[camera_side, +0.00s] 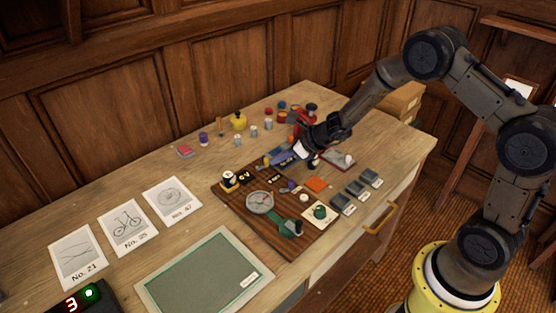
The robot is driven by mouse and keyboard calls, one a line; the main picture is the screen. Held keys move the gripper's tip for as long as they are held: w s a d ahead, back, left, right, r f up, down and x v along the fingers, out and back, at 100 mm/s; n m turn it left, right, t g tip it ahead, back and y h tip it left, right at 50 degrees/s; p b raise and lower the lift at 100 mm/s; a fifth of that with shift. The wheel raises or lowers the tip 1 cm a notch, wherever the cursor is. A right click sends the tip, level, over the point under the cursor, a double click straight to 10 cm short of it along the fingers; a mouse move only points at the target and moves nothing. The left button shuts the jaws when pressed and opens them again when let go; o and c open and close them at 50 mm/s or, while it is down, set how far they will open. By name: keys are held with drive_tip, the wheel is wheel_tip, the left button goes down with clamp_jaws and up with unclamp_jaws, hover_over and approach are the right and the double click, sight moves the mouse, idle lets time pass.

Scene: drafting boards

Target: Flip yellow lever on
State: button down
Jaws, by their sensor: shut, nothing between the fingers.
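The dark wooden control board (244,205) lies on the desk. My gripper (300,156) is at the far right side of the board, to the right of and apart from that piece. It is shut and empty. A blue part (281,157) with a small yellow-orange spot shows beside the gripper; whether they touch cannot be told. My gripper hides some of the board's far right edge.
Several small jars and a yellow bottle (239,121) stand behind. Picture cards (127,227) and a green drafting mat (205,275) lie at left and front.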

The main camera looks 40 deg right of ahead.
drive_tip(key=shift+w+d+n+g+y, duration=0.35)
drive_tip(key=shift+n+y, duration=0.25)
drive_tip(key=shift+n, duration=0.3)
drive_tip(key=shift+w+d+n+g+y, duration=0.25)
drive_tip(key=shift+n+y, duration=0.15)
drive_tip(key=shift+n, duration=0.2)
drive_tip(key=shift+w+d+n+g+y, duration=0.2)
drive_tip(key=shift+w+n+g+y, duration=0.25)
drive_tip(key=shift+n, duration=0.4)
drive_tip(key=shift+w+d+n+g+y, duration=0.15)
drive_tip(key=shift+w+n+g+y, duration=0.25)
drive_tip(key=shift+n, duration=0.45)
drive_tip(key=shift+w+d+n+g+y, duration=0.1)
drive_tip(key=shift+w+n+g+y, duration=0.3)
drive_tip(key=shift+n+g, duration=0.35)
drive_tip(key=shift+w+d+n+g+y, duration=0.1)
drive_tip(key=shift+w+n+g+y, duration=0.35)
drive_tip(key=shift+n, duration=0.5)
drive_tip(key=shift+w, duration=0.15)
drive_tip(key=shift+a, duration=0.2)
